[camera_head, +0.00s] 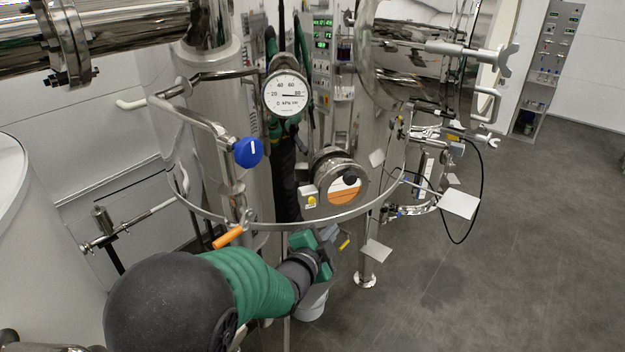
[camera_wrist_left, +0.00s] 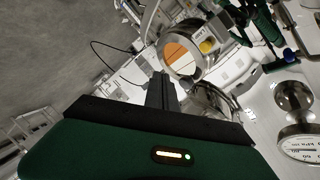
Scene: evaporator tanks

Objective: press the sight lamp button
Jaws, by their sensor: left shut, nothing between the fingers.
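The sight lamp button (camera_head: 311,200) is a small yellow button on a light box at the lower left of the round sight glass (camera_head: 344,190), which shows an orange lower half. In the left wrist view the yellow button (camera_wrist_left: 207,46) is beside the sight glass (camera_wrist_left: 177,53), beyond my fingers. My left gripper (camera_head: 325,240) is below the sight glass and button in the head view, its fingertips mostly hidden by its green body. In the left wrist view its dark fingers (camera_wrist_left: 162,90) are together, empty and apart from the button. My right gripper is not identifiable.
A curved steel rail (camera_head: 300,224) runs just under the sight glass, above my left gripper. A pressure gauge (camera_head: 287,93) and a blue knob (camera_head: 248,152) are nearby. An orange-handled valve (camera_head: 228,237) is left of my gripper. Open grey floor (camera_head: 530,240) lies at right.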

